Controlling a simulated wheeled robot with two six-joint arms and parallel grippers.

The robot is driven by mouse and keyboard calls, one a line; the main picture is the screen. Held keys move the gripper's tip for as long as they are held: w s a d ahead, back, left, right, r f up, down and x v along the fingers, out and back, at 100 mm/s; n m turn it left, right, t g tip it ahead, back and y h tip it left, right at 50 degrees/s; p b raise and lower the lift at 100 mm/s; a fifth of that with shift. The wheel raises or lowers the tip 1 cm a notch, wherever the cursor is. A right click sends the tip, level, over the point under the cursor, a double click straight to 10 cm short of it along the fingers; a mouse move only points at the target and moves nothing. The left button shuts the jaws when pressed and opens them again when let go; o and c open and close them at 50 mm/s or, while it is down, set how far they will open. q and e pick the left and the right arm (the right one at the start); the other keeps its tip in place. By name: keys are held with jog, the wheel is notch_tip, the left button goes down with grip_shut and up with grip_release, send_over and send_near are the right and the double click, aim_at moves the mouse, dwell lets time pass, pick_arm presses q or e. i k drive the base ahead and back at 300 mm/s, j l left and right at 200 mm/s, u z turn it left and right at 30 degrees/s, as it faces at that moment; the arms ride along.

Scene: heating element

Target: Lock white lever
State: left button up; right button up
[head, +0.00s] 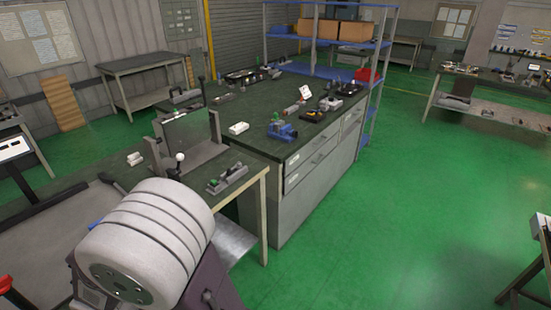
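A small white ball knob (180,157) stands at the front of a grey metal fixture (203,154) with an upright, see-through-looking panel. The fixture sits on the near dark-topped workbench (236,172), left of centre. The knob looks like the end of the white lever; its shaft and whether it is locked are too small to tell. Neither of my grippers is in view.
A large white banded cylinder (150,240) fills the lower left foreground. A small clamp-like device (228,177) lies on the near bench. Behind it, a grey drawer cabinet (315,165) carries several tools, including a blue vise (282,130). Green floor (420,210) is open at right.

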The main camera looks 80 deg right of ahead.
aim_at(180, 157)
jog(key=z, duration=1.85)
jog(key=i, duration=0.15)
